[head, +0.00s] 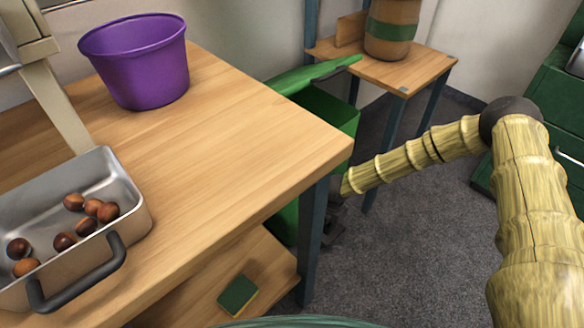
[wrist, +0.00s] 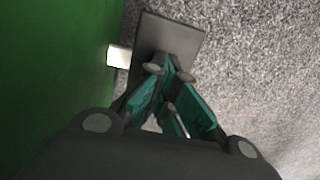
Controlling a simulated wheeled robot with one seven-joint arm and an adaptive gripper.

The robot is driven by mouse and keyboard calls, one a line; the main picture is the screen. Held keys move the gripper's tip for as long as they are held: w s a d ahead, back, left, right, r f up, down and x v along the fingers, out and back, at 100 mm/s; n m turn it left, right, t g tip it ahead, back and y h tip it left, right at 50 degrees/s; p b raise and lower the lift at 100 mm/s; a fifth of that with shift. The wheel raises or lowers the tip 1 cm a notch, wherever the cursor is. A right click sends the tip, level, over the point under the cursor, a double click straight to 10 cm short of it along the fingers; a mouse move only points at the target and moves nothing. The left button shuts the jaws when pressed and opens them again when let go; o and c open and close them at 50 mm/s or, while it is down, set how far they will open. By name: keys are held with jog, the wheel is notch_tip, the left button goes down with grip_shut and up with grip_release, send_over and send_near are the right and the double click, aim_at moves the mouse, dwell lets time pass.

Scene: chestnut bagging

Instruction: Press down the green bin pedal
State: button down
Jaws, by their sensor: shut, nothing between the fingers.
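The green bin (head: 338,110) stands on the floor behind the wooden table, partly hidden by the table top and leg. Its green lid (head: 312,75) slants above the body. In the wrist view the bin's green wall (wrist: 55,70) fills the left side. The pedal, a dark flat plate (wrist: 155,35), sticks out from it on a pale bar (wrist: 119,56). My gripper (wrist: 170,68) is shut and empty, its tips over the near part of the pedal; whether they touch cannot be told. In the head view my gripper (head: 335,222) is low beside the table leg, partly hidden.
The table (head: 230,130) carries a purple bucket (head: 140,65) and a metal pan (head: 130,205) with several chestnuts. A sponge (head: 237,296) lies on the lower shelf. A small side table (head: 400,75) holds a jar (head: 390,30). Grey floor (head: 420,240) lies open to the right.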

jog(key=shift+f+b, duration=0.35)
jog(key=shift+f, duration=1.2)
jog(key=shift+r, duration=0.15)
jog(key=shift+r+p, duration=3.95)
jog(key=shift+r, duration=0.5)
